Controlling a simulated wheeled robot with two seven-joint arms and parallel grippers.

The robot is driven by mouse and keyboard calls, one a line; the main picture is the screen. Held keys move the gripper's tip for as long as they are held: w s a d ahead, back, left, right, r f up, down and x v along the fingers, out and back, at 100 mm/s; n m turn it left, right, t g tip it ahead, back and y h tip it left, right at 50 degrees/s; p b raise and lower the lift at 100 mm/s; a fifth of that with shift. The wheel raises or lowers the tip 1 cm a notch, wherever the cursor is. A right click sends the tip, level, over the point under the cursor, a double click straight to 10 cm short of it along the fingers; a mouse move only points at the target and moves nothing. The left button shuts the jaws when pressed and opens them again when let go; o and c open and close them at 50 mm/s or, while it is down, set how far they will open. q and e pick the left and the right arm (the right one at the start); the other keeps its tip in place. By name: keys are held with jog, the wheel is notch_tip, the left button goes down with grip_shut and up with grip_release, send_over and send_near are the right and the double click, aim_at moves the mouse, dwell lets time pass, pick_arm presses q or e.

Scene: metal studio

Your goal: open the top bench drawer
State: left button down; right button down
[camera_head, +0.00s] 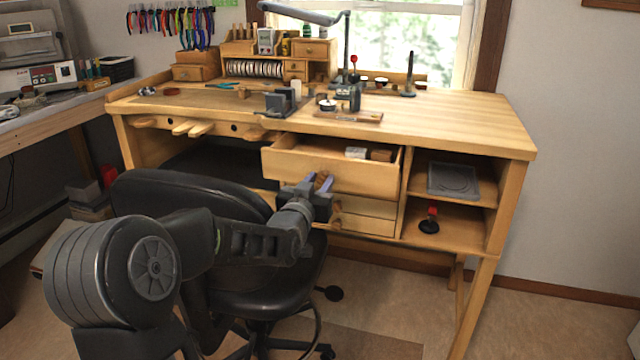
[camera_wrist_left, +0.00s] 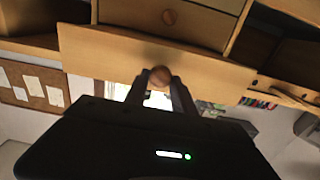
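The top bench drawer (camera_head: 350,172) is pulled well out of the wooden workbench (camera_head: 440,116), and its open inside shows a few small items. In the left wrist view, tilted and upside down, the drawer front (camera_wrist_left: 100,55) fills the upper middle. My left gripper (camera_head: 321,183) is at the drawer's front, its fingers on both sides of the round wooden knob (camera_wrist_left: 160,77). The fingers appear closed on the knob in the left wrist view (camera_wrist_left: 160,84). My right gripper is not in view.
Two shut drawers (camera_head: 362,215) sit below the open one. A black office chair (camera_head: 190,190) stands close to my left arm, in front of the bench. Open shelves (camera_head: 455,215) are to the right of the drawers. The floor (camera_head: 560,325) at the right is clear.

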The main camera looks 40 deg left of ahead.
pick_arm(q)
jog(key=c, duration=1.1)
grip_release()
jog(key=shift+o, duration=0.2)
jog(key=shift+r, duration=0.1)
notch_tip(320, 180, up, 10)
jog(key=p, duration=0.1)
jog(key=shift+p, duration=0.35)
